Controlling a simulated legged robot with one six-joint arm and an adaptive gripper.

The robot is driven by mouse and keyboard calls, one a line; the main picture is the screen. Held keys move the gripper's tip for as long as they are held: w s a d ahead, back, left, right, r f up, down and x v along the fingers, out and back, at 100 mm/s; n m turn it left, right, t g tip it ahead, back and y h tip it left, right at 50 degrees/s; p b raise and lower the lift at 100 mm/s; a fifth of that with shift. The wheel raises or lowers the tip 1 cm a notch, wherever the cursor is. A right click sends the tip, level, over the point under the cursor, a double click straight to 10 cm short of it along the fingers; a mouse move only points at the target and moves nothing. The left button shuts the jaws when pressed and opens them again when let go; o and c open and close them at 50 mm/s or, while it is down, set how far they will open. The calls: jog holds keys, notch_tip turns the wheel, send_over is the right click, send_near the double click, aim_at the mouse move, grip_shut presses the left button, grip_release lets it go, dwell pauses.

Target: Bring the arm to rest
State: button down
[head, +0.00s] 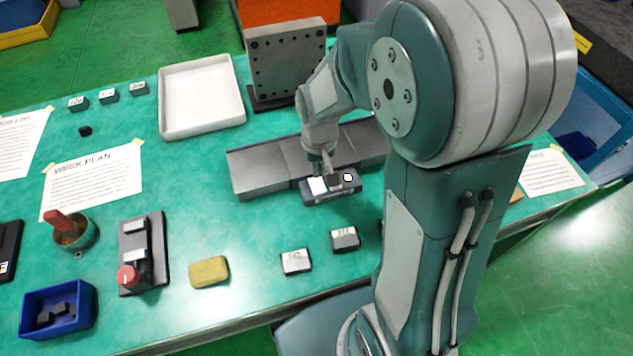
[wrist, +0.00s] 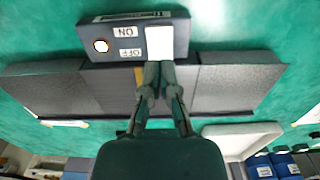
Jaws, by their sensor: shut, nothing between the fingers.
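My arm reaches over the green table (head: 195,200) from the right in the head view and bends down to my gripper (head: 325,165). The gripper is shut and empty. It points down at a dark switch box (head: 320,194) with a white plate and a pale round lamp. In the wrist view the closed fingertips (wrist: 159,72) are at the edge of the white plate (wrist: 159,43) on the box (wrist: 130,43). ON and OFF labels show beside the plate. I cannot tell whether the fingertips touch the box.
A long grey stepped block (head: 262,170) lies close behind the box. A white tray (head: 202,130) and an upright drilled plate (head: 287,58) stand farther back. Small labelled blocks (head: 297,261) lie in front, with a yellow sponge-like block (head: 209,271) and a blue bin (head: 57,308) at left.

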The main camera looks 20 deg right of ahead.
jog(key=shift+r, duration=0.7)
jog(key=shift+s+r, duration=0.1)
jog(key=shift+r, duration=0.3)
jog(key=s+r+t, duration=0.5)
jog(key=s+r, duration=0.9)
jog(key=r, duration=0.2)
jog(key=shift+r+t, duration=0.25)
jog(key=shift+t, duration=0.05)
